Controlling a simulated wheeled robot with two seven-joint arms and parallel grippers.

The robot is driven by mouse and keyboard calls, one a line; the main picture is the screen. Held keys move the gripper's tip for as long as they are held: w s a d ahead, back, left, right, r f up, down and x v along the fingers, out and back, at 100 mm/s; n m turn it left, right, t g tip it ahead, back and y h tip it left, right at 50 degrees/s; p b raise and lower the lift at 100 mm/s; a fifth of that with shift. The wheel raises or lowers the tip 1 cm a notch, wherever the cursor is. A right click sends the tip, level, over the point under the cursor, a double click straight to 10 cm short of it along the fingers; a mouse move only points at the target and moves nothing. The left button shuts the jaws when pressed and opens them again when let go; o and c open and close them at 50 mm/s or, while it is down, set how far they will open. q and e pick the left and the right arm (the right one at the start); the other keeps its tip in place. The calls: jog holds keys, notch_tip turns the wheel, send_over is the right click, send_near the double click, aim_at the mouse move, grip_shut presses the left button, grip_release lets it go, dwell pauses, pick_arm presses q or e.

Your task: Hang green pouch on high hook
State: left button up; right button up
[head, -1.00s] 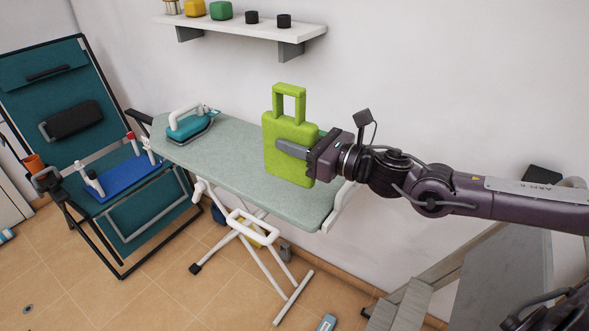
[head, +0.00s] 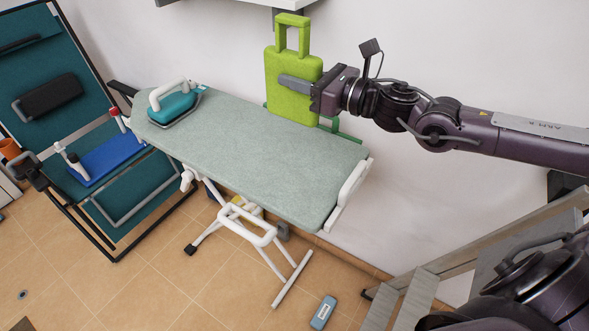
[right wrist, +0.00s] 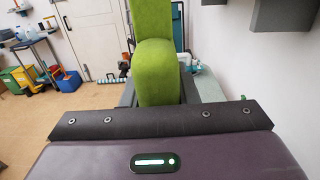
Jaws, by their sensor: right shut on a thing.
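The green pouch (head: 293,97) is a bright lime-green block with a loop handle on top, held upright above the rear edge of the ironing board. My right gripper (head: 298,84) is shut on its body, one finger lying across the front face. In the right wrist view the pouch (right wrist: 155,70) fills the space between the fingers. A dark green bar (head: 345,135) shows partly behind the pouch near the wall; I cannot tell whether it is a hook or rack. No high hook can be made out clearly. My left gripper is not in view.
The ironing board (head: 250,160) carries a teal iron (head: 174,105) at its left end. A teal folding chair (head: 60,90) stands at left. A wall shelf bracket (head: 287,18) shows above the pouch. A wooden step frame (head: 480,250) stands at lower right.

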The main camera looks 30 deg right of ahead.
aim_at(298, 107)
notch_tip(298, 107, down, 7)
jog(key=shift+r, duration=0.1)
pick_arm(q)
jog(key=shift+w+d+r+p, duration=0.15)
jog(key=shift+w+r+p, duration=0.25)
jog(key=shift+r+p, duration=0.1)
pick_arm(e)
notch_tip(298, 107, down, 12)
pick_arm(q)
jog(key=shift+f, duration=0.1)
pick_arm(e)
jog(key=shift+f+b, duration=0.3)
jog(key=o, duration=1.1)
jog(key=shift+c, duration=0.2)
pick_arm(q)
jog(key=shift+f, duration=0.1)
